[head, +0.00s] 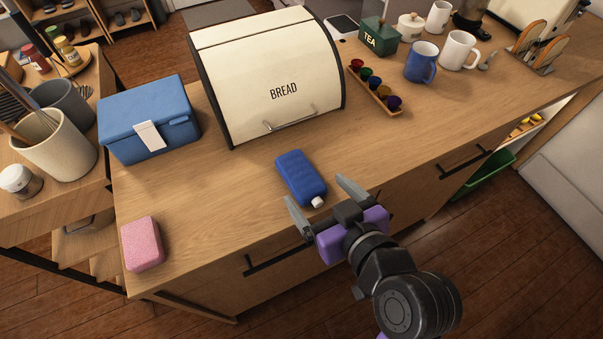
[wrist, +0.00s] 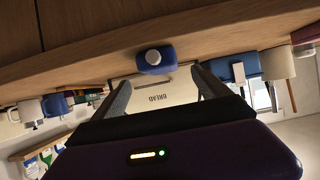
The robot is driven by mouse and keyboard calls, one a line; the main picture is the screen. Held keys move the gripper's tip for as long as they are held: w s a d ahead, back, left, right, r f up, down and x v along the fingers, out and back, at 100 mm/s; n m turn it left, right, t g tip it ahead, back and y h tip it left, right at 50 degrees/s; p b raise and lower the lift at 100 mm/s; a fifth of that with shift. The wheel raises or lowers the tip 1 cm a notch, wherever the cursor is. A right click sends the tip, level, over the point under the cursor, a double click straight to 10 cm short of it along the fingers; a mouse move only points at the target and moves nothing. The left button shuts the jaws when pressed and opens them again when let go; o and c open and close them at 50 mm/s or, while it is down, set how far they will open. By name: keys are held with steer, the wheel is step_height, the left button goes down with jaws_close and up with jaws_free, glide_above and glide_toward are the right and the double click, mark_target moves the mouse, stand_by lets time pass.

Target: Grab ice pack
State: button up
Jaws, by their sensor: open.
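The ice pack (head: 300,177) is a blue, ribbed, flat block with a white cap, lying on the wooden counter in front of the bread box. Its cap end points toward my gripper. In the wrist view the ice pack (wrist: 154,58) shows cap-first, with the picture upside down. My gripper (head: 321,193) is open and empty at the counter's front edge. Its fingertips are on either side of the cap end in the head view. I cannot tell whether a finger touches it.
A cream bread box (head: 268,80) stands behind the ice pack. A blue cooler box (head: 149,119) and a pink sponge (head: 142,244) are to the left. A spice rack (head: 375,88) and mugs (head: 421,62) are to the right. The counter around the ice pack is clear.

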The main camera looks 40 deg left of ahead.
mark_target(308, 184)
steer(key=shift+f+p+x, duration=0.25)
steer(key=shift+p+x, duration=0.15)
steer(key=shift+x, duration=2.75)
steer(key=shift+d+r, duration=0.1)
jaws_close()
